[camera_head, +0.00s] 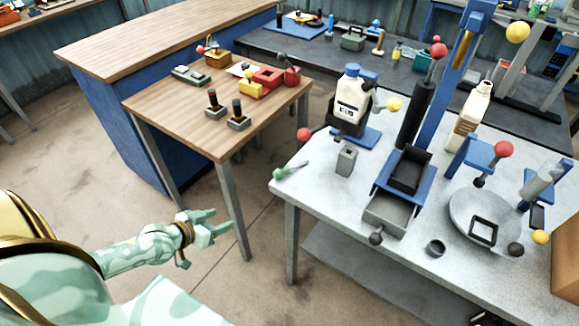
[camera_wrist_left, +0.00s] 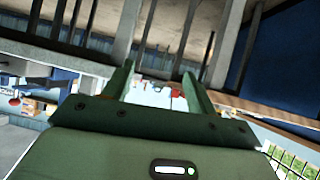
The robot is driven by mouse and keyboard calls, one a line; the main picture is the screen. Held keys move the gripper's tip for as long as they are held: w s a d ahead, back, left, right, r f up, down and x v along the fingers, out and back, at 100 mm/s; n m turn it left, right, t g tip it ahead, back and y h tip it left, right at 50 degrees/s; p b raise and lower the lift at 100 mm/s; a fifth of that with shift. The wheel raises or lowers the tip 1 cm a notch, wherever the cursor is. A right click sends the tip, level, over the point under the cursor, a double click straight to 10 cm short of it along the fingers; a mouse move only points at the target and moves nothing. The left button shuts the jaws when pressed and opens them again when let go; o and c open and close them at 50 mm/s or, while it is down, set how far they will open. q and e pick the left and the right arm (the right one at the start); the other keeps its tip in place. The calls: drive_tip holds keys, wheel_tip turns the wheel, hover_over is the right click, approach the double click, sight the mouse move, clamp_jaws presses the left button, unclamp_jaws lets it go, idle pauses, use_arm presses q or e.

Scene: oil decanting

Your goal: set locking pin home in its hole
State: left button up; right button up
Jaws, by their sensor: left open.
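A small green-handled piece (camera_head: 290,171), which looks like the locking pin, lies near the left edge of the grey table; I cannot be sure of its identity. A small grey upright block (camera_head: 346,161) with a dark opening in its top stands just right of it. I cannot tell which hole belongs to the pin. My left gripper (camera_head: 217,222) is open and empty, over the floor left of the grey table and apart from it. Its two spread fingers also show in the left wrist view (camera_wrist_left: 158,88), with nothing between them. My right gripper is out of view.
The grey table (camera_head: 305,204) holds a white jug (camera_head: 349,103), a blue stand (camera_head: 429,100), an open grey tray (camera_head: 391,214) and a round plate (camera_head: 462,228). A wooden table (camera_head: 165,101) with small fixtures stands behind my left gripper. Floor between the tables is clear.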

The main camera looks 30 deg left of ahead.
use_arm(q)
drive_tip(key=w+d+r+t+h, duration=0.1)
drive_tip(key=w+d+r, duration=0.1)
drive_tip(key=r, duration=0.3)
drive_tip(key=w+d+r+t+h, duration=0.1)
drive_tip(key=w+d+r, duration=0.15)
drive_tip(key=r, duration=0.35)
drive_tip(key=b, duration=0.3)
approach(275, 174)
drive_tip(key=f+x, duration=0.1)
drive_tip(key=x, duration=0.3)
drive_tip(key=b+x, duration=0.1)
drive_tip(key=x, duration=0.3)
drive_tip(key=b+x, duration=0.1)
drive_tip(key=x, duration=0.1)
drive_tip(key=shift+w+r+b, duration=0.15)
drive_tip(key=shift+r+b, duration=0.1)
drive_tip(key=shift+b, duration=0.05)
drive_tip(key=shift+r, duration=0.1)
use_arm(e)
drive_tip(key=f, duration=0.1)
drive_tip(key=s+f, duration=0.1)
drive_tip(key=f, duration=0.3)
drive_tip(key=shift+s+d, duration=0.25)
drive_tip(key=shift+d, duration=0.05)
use_arm(q)
drive_tip(key=c, duration=1.2)
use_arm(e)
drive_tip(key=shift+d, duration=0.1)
